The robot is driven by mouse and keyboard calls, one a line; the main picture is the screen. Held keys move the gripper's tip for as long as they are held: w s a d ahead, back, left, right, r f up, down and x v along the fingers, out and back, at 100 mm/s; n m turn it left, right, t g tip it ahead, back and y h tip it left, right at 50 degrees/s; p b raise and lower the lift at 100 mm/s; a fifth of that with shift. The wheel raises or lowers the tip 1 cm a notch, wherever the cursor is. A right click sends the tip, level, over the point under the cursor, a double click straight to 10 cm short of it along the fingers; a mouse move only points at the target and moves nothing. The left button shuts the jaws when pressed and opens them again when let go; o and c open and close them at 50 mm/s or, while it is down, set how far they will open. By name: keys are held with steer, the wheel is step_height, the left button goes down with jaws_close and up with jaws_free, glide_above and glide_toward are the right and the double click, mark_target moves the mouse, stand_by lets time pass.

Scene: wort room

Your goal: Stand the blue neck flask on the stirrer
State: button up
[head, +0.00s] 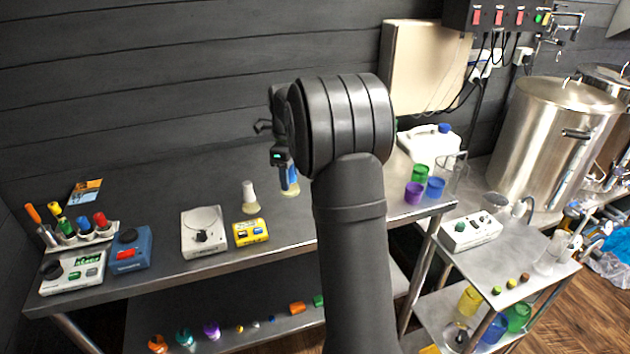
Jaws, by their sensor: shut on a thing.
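My gripper (284,170) is shut on the blue neck flask (291,190). My own arm hides part of the gripper, and the grip itself shows small. The flask's blue neck is up between the fingers and its pale yellowish body shows below, roughly upright. The stirrer (196,243), a white box with a round top and a black knob, stands on the dark bench to the left of the flask, apart from it. Its round top looks bare.
A white-necked flask (249,194) and a yellow box (250,232) stand between the stirrer and my gripper. A blue box (131,249), a white scale (73,272) and a rack of tools (85,237) are at the left. Coloured cups (414,191) stand right of my arm.

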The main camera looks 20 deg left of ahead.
steer(key=s+a+n, duration=0.2)
steer(key=s+a, duration=0.5)
steer(key=a, duration=0.4)
steer(key=s+a+n, duration=0.1)
steer(key=s+a, duration=0.6)
steer(key=a, duration=0.4)
steer(key=shift+w+d+f, duration=0.1)
steer(key=shift+f, duration=1.3)
steer(key=shift+w+d+f, duration=0.1)
steer(key=shift+f, duration=1.3)
steer(key=shift+f, duration=0.55)
steer(key=o, duration=0.8)
step_height(320, 180, up, 11)
steer(key=shift+f, duration=0.1)
